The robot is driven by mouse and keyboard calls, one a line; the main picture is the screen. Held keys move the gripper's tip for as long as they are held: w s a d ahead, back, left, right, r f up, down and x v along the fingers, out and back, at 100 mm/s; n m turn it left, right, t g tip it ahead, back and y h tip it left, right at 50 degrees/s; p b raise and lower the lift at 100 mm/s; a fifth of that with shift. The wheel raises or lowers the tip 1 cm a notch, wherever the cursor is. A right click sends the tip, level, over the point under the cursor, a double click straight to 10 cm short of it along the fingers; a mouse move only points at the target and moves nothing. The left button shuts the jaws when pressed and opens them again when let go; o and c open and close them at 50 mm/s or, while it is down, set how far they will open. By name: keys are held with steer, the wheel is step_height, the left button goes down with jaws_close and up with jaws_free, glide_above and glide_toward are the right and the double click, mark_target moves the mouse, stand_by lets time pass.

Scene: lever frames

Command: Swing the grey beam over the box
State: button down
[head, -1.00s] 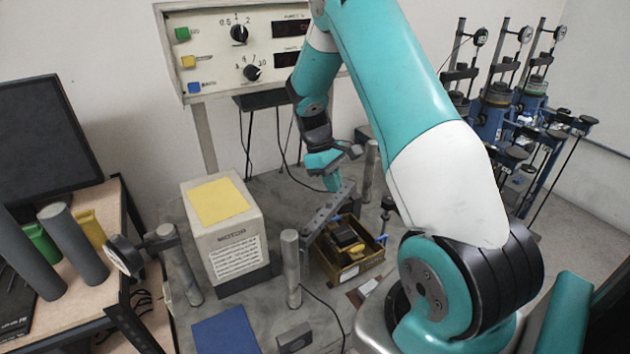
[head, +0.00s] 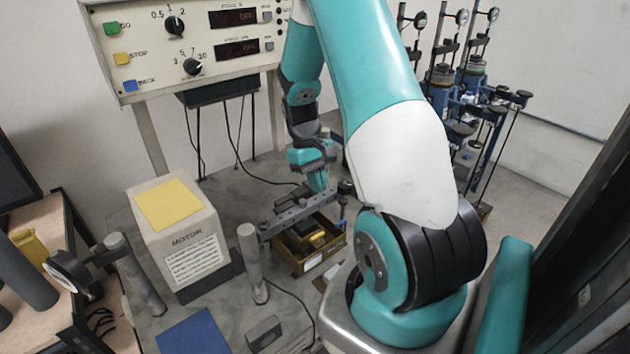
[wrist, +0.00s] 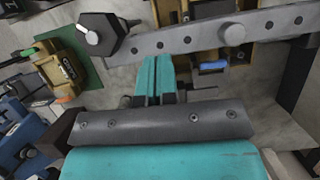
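The grey beam (head: 285,218) is a flat bar with a row of holes. In the head view it slants from beside a grey post, up and right across the back part of the open wooden box (head: 318,261). My gripper (head: 318,186) points down at the beam's far side. In the wrist view, my gripper's teal fingers (wrist: 155,62) are together, with only a thin line between them, and their tips are at the near edge of the beam (wrist: 190,40). Nothing is held between them. The beam hides part of the box (wrist: 265,58) there.
A grey post (head: 252,265) stands by the beam's left end. The motor housing (head: 176,235) with a yellow top is left of it. A control panel (head: 190,40) stands behind. A dark knob (wrist: 100,36) sits by the beam's end.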

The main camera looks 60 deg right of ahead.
stand_by(0.3)
steer(key=p+v, duration=0.8)
steer(key=v, duration=0.2)
steer(key=shift+a, duration=0.1)
steer(key=w+a+r+n+t+b, duration=0.1)
steer(key=a+n+t+b, duration=0.2)
steer(key=a, duration=0.7)
steer(key=a+r+n+b, duration=0.2)
steer(key=a+b, duration=0.4)
steer(key=a, duration=0.4)
steer(key=s+a+n+t+y+b, duration=0.1)
steer(key=s+a+n+b, duration=0.4)
steer(key=s+a, duration=0.9)
steer(key=shift+a+n+y+b, duration=0.3)
steer(key=shift+a+y+b, duration=0.15)
steer(key=shift+a+y, duration=0.65)
steer(key=shift+a, duration=0.15)
